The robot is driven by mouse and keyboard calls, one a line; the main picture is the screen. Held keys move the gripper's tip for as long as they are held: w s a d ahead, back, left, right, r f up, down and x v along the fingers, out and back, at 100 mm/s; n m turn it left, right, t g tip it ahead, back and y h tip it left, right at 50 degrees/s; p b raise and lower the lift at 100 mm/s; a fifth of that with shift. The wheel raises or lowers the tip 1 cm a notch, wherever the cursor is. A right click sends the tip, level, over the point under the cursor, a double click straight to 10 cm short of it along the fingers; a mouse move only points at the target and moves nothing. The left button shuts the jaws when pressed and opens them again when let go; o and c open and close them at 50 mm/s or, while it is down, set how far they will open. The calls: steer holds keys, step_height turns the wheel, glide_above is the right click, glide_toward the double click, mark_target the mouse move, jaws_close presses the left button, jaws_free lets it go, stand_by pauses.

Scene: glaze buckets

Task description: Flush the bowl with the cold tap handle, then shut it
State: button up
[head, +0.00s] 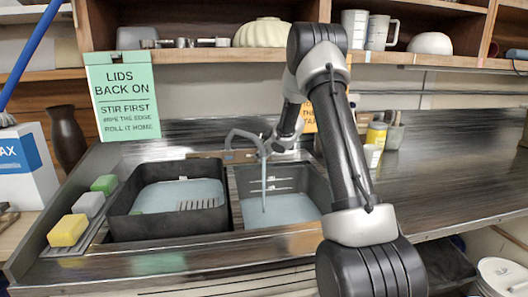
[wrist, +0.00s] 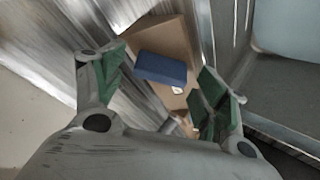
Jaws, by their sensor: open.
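A grey tap (head: 264,146) stands at the back of the sink, and a thin blue-grey stream (head: 264,185) falls from it into the right bowl (head: 238,186). Pale blue liquid (head: 290,210) lies in that bowl. In the wrist view a blue block (wrist: 163,68), which looks like the cold handle, sits on a brown block (wrist: 175,35). My gripper (wrist: 163,60) is open, its green-padded fingers on either side of the blue block with gaps showing. I cannot tell whether it touches. In the head view my gripper is near the tap and the handle is not clear.
A black tub (head: 118,215) with pale liquid fills the left bowl. Yellow (head: 68,230), grey and green sponges line the left edge. A green sign (head: 122,95) stands behind. A yellow jar (head: 376,136) stands right of my arm. The right counter (head: 450,160) is mostly clear.

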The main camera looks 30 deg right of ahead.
steer(key=c, duration=1)
steer(key=shift+a+m+h, duration=0.15)
steer(key=shift+m+h, duration=0.15)
steer(key=shift+m, duration=0.7)
steer(key=shift+m+t+h, duration=0.4)
steer(key=shift+m+h, duration=0.1)
steer(key=shift+m, duration=1)
steer(key=o, duration=1)
